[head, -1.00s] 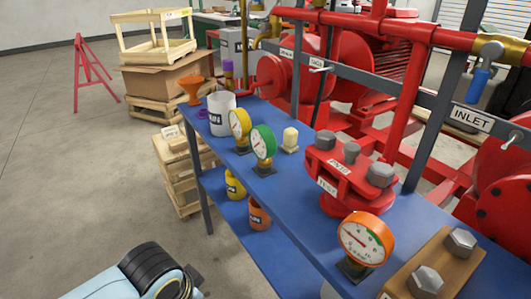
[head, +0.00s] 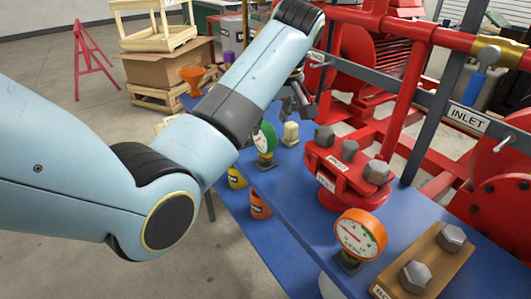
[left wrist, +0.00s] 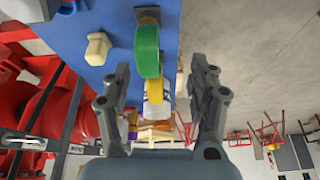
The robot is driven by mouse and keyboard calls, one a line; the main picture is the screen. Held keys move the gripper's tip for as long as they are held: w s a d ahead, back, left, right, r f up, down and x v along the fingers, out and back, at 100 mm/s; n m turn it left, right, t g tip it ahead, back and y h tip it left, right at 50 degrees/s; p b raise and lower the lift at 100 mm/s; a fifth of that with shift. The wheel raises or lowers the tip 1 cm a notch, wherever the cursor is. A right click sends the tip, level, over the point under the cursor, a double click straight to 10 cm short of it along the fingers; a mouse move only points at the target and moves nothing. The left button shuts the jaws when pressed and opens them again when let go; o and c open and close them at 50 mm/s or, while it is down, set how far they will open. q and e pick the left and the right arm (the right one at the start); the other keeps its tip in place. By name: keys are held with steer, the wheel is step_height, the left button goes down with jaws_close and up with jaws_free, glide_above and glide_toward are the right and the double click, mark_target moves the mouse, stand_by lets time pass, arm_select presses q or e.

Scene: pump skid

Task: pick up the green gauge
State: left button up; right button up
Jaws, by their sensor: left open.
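The green gauge (head: 267,140) stands upright on the blue bench, partly hidden behind my left arm in the head view. In the left wrist view the green gauge (left wrist: 147,52) shows edge-on, on a dark base, ahead of the fingers and left of the middle of the gap. My left gripper (head: 298,98) is above the bench near the gauge, its fingers pointing down. In the left wrist view my left gripper (left wrist: 160,72) is open, its fingers spread wide with nothing held. I cannot tell the exact distance to the gauge. My right gripper is not in view.
A yellow gauge (left wrist: 167,72) is just behind the green one. A cream knob-like piece (head: 290,133) stands close beside it. A red flanged fitting (head: 342,172) and an orange gauge (head: 360,235) stand nearer on the bench (head: 300,232). Red pipes run behind the bench.

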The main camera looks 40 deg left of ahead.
mark_target(267, 125)
arm_select(q)
steer(key=shift+n, duration=0.7)
steer(key=w+a+f, duration=0.1)
steer(key=f, duration=0.1)
steer(key=w+a+f, duration=0.1)
steer(key=f, duration=0.2)
steer(key=w+a+f, duration=0.2)
steer(key=shift+f, duration=0.2)
jaws_close()
